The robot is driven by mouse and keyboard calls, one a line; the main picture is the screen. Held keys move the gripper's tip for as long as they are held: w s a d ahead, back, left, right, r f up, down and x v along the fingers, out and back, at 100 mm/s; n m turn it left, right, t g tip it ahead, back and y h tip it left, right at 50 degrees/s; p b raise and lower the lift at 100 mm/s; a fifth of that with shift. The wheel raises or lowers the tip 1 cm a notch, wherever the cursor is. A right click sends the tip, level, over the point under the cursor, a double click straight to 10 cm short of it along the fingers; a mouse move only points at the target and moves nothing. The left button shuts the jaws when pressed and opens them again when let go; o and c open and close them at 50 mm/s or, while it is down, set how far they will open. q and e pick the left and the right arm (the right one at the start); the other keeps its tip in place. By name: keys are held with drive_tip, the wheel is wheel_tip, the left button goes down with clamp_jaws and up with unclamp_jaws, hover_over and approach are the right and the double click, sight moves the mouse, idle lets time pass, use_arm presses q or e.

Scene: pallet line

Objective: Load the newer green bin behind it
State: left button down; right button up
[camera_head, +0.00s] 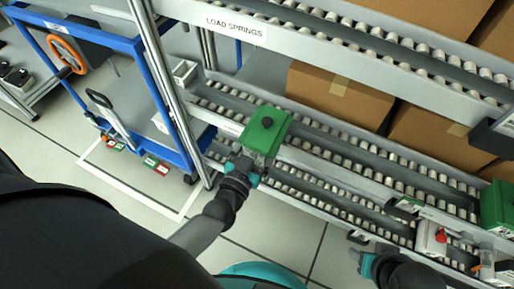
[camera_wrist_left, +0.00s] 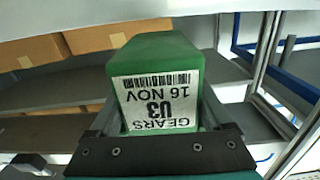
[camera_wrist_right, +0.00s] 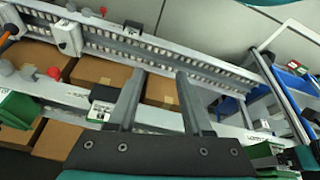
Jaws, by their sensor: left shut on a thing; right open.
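My left gripper (camera_head: 249,166) is shut on this bin; whether the bin touches the rollers I cannot tell. Another green bin (camera_head: 496,206) stands at the right edge of the rack, cut off by the frame; its date is not readable. My right gripper (camera_head: 372,262) is open and empty, low at the front of the rack; its fingers (camera_wrist_right: 155,95) show apart.
Roller lanes (camera_head: 340,147) run across the rack, with brown boxes (camera_head: 335,97) behind. The upper rail (camera_head: 237,27) reads LOAD SPRINGS. A blue-framed cart (camera_head: 150,95) stands left. A red-knobbed white fixture (camera_head: 430,238) sits near my right gripper.

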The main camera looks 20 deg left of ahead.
use_arm(q)
drive_tip(key=w+b, duration=0.2)
drive_tip(key=w, duration=0.4)
drive_tip(key=shift+r, duration=0.1)
drive_tip(key=w+b, duration=0.2)
drive_tip(key=w, duration=0.3)
drive_tip(key=shift+w+d, duration=0.15)
drive_tip(key=shift+w, duration=0.2)
drive_tip(key=shift+f, duration=0.3)
drive_tip(key=shift+s+f+b, duration=0.1)
drive_tip(key=shift+f+b, duration=0.45)
drive_tip(key=shift+b, duration=0.1)
drive_tip(key=shift+f+b, duration=0.45)
drive_tip(key=shift+f, duration=0.05)
use_arm(e)
drive_tip(key=w+a+r+t+y, duration=0.4)
drive_tip(key=w+a+t, duration=0.1)
drive_tip(key=a+t, duration=0.3)
drive_tip(key=shift+w+a+n, duration=0.3)
drive_tip(key=shift+w+a, duration=0.05)
drive_tip(key=shift+a, duration=0.2)
use_arm(q)
drive_tip(key=shift+f, duration=0.3)
use_arm(e)
drive_tip(key=shift+f, duration=0.15)
